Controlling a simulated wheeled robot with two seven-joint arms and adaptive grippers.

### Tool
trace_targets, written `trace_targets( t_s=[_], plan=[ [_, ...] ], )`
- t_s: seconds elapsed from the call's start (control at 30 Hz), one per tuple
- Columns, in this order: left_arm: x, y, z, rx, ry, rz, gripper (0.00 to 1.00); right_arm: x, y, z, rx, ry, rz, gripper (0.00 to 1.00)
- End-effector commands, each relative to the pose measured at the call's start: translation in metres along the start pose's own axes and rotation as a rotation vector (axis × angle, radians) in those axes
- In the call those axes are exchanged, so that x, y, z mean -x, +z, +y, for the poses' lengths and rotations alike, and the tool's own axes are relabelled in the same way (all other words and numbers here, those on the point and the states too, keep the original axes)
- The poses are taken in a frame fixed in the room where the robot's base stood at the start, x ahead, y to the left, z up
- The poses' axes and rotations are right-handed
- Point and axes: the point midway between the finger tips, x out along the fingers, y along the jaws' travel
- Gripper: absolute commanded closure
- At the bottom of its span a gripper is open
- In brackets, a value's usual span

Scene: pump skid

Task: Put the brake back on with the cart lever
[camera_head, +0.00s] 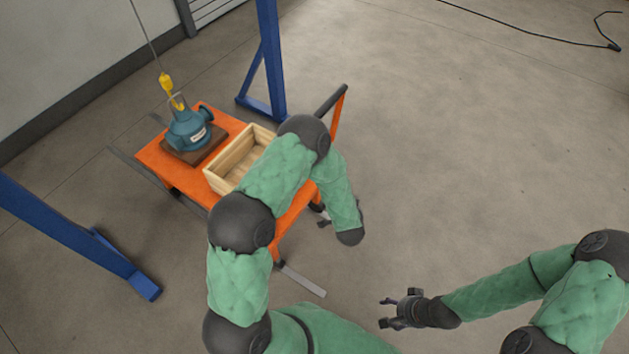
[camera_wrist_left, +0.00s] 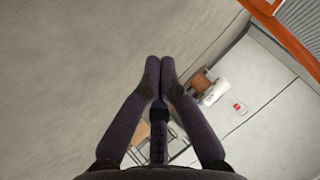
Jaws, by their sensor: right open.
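The orange cart (camera_head: 152,157) stands left of centre in the head view. A black bar on an orange post (camera_head: 337,118) rises at its right end. I cannot pick out the brake lever for certain; my left arm covers much of that end. My left gripper is mostly hidden behind its own wrist in the head view. In the left wrist view the left gripper (camera_wrist_left: 160,62) has its fingertips together with nothing seen between them, over bare floor. My right gripper (camera_head: 392,311) is open and empty above the floor, well right of the cart.
A teal pump (camera_head: 189,129) sits on the cart below a yellow hook (camera_head: 166,82) on a line. A wooden box (camera_head: 222,169) is beside it. Blue frame legs (camera_head: 272,60) stand behind and left. A flat grey strip (camera_head: 303,281) lies near the cart.

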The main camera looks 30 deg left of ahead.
Motion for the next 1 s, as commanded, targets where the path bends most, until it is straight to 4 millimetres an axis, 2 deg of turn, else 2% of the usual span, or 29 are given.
trace_targets(
  t_s=[0.1,0.23,0.5,0.73,1.0],
  plan=[
    [-0.012,-0.016,-0.017,-0.124,-0.171,0.035,1.0,-0.015,-0.001,0.005,0.0,0.0,0.0,0.36],
    [-0.012,-0.028,-0.037,-0.26,-0.361,0.021,1.0,-0.026,-0.001,0.009,0.0,0.0,0.0,0.36],
    [0.014,-0.033,-0.067,-0.512,-0.706,-0.153,1.0,-0.048,-0.002,0.017,0.0,0.0,0.0,0.36],
    [0.043,-0.026,-0.076,-0.645,-0.855,-0.338,1.0,-0.059,-0.002,0.021,0.0,0.0,0.0,0.36],
    [0.053,-0.022,-0.078,-0.685,-0.891,-0.408,1.0,-0.061,-0.003,0.022,0.0,0.0,0.001,0.36]
  ],
)
